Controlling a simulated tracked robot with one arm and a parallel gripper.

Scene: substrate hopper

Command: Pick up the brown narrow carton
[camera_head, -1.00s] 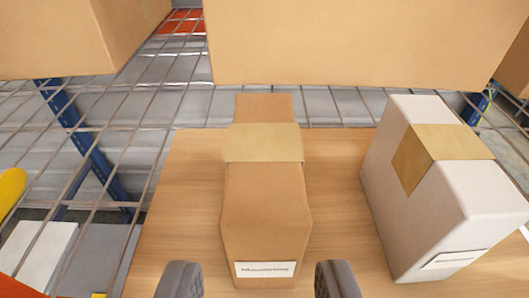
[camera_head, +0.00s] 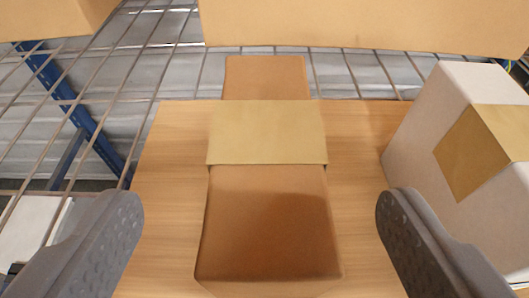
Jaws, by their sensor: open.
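The brown narrow carton (camera_head: 268,225) stands on a wooden board in the middle of the view, with a tan tape band (camera_head: 267,132) across its top. Its lower front part is cut off by the bottom edge of the picture. My gripper (camera_head: 255,220) is open, with one grey finger to the left of the carton and the other to the right. A gap shows between each finger and the carton, and neither seems to touch it. I cannot tell how far down beside the carton the fingertips reach.
A white carton with tan tape (camera_head: 422,120) stands to the right, close to my right finger. The wooden board (camera_head: 168,170) is bare left of the brown carton. Wire mesh (camera_head: 345,70) lies behind. Large boxes (camera_head: 360,22) hang into view at the top.

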